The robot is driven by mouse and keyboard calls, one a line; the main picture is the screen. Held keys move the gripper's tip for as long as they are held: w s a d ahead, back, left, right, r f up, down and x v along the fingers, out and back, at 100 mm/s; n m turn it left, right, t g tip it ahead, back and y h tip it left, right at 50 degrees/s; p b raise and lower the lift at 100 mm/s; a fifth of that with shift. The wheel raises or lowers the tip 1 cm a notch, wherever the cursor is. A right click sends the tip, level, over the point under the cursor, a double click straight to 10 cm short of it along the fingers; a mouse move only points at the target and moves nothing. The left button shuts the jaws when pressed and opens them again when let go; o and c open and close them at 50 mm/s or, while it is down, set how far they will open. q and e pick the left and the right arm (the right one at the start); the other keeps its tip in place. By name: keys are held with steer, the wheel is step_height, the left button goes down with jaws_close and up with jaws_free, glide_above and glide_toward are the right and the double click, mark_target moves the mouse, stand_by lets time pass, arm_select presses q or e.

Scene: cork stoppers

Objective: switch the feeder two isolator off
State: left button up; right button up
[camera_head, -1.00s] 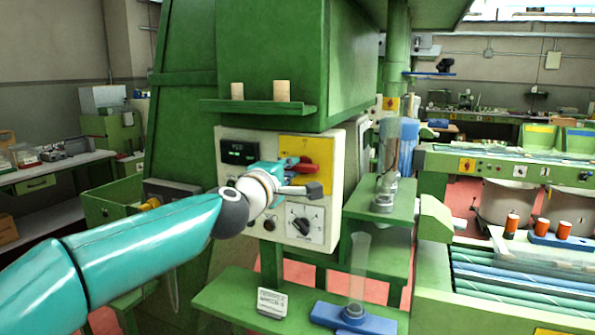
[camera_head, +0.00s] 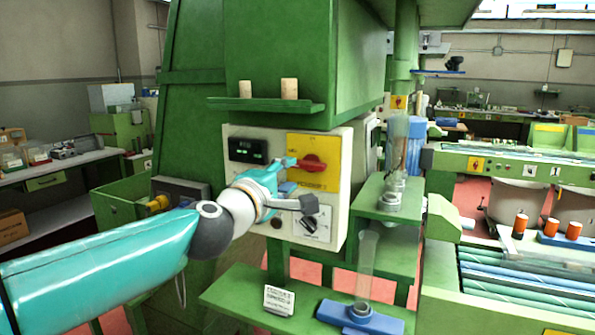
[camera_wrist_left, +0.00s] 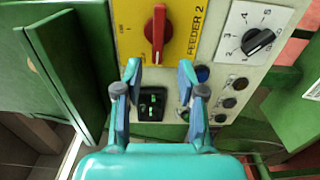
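The feeder two isolator is a red rotary handle (camera_head: 313,163) on a yellow plate (camera_head: 330,145), on the pale control panel under the green cabinet. In the left wrist view the red handle (camera_wrist_left: 158,33) lies along the direction of the "FEEDER 2" lettering, which is level on the panel in the head view. My left gripper (camera_head: 290,174) is just left of and below the handle. In the left wrist view the left gripper (camera_wrist_left: 158,70) has its fingers apart with nothing between them, and the handle is beyond the tips. My right gripper is out of view.
The panel also has a black selector dial (camera_head: 310,224), a dark display (camera_head: 247,150) and several buttons. A green shelf (camera_head: 230,290) below holds a small sign (camera_head: 279,299) and a blue stand (camera_head: 360,317) with a clear tube. Two corks stand on the ledge above.

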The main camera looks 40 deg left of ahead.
arm_select(q)
steer(key=v, duration=0.6)
steer(key=shift+w+d, duration=0.1)
